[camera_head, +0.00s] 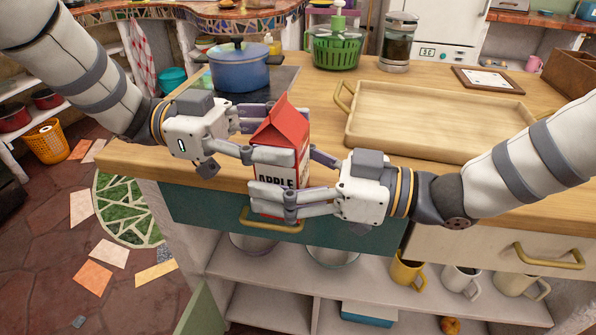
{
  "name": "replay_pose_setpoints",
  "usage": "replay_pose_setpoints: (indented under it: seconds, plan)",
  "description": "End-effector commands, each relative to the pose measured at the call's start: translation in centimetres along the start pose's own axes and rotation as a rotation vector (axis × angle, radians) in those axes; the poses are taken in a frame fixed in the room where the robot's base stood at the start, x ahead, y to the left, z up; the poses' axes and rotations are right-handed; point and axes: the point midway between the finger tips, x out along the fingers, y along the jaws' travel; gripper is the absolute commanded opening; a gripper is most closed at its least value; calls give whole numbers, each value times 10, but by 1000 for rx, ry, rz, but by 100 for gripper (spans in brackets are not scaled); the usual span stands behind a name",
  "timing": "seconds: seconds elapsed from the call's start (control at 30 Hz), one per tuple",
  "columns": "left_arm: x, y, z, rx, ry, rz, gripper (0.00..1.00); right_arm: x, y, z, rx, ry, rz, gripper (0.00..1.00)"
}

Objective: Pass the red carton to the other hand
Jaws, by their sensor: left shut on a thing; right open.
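The red carton (279,130), with a gabled top and a white label reading "APPLE", is upright in the air in front of the counter's edge. My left gripper (285,146), its arm coming in from the left, is shut on the carton's upper body. One finger lies across its front; the other is mostly hidden behind it. My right gripper (262,183), coming in from the right, is open around the lower part of the carton, with a finger pair across its front below the left one.
A teal drawer (190,205) and a shelf with mugs (406,270) lie below.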

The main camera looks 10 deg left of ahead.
Motion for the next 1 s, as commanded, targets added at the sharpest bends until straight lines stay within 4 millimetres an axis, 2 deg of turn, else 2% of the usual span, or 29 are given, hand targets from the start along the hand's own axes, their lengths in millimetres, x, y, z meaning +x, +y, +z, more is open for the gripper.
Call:
replay_pose_setpoints:
  seconds: [0.13, 0.4, 0.43, 0.47, 0.53, 0.87, 1.0]
  plan:
    - [0, 0, -1, 2, 2, 0, 3, 0, 0, 0, -1, 0, 0, 69]
    - [0, 0, -1, 2, 2, 0, 3, 0, 0, 0, -1, 0, -1, 8]
    - [0, 0, -1, 3, 2, 0, 3, 0, 0, 0, -1, 0, -1, 3]
    - [0, 0, -1, 3, 2, 0, 55, 0, 0, -2, -2, 3, -2, 3]
    - [0, 0, -1, 2, 1, 0, 70, 0, -1, -2, -2, 3, -2, 3]
    - [-2, 0, -1, 1, 1, -1, 71, 0, 0, -1, -2, 3, 0, 3]
    - [-24, -1, 0, 2, 0, -3, 71, 0, 0, -1, -2, 3, 0, 3]
